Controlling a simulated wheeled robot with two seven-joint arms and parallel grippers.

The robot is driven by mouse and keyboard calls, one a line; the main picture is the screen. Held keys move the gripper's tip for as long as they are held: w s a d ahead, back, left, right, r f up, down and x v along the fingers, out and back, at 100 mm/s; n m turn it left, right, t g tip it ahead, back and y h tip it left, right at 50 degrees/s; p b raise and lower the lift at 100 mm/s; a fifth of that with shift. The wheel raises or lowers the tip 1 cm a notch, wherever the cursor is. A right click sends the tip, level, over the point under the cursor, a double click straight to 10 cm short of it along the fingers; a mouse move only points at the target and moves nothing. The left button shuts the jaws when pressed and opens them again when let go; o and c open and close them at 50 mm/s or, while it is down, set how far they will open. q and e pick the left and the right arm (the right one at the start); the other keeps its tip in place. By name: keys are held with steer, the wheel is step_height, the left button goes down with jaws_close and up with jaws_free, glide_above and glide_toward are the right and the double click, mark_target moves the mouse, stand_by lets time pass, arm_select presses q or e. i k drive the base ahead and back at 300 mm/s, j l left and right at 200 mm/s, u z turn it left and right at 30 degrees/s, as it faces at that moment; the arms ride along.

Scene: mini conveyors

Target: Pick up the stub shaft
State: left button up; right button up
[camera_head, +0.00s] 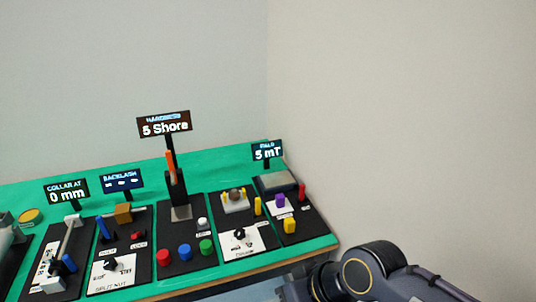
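I cannot tell for sure which item is the stub shaft. A slanted silver rod (66,238) shows on the black panel under the sign "COLLAR AT 0 mm" at the left, with a blue piece (69,263) beside it. Another grey metal part (8,243) is cut off by the left edge. Neither gripper is in view. Dark links of my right arm fill the bottom right corner, in front of the table's right end and apart from the panels.
A green-topped table (222,166) stands along the wall with several black panels. One bears an upright stand with an orange piece (171,164) and red, blue and green knobs (184,251). Raised signs stand behind.

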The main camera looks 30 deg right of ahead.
mark_target(280, 199)
steer(key=z, duration=1.25)
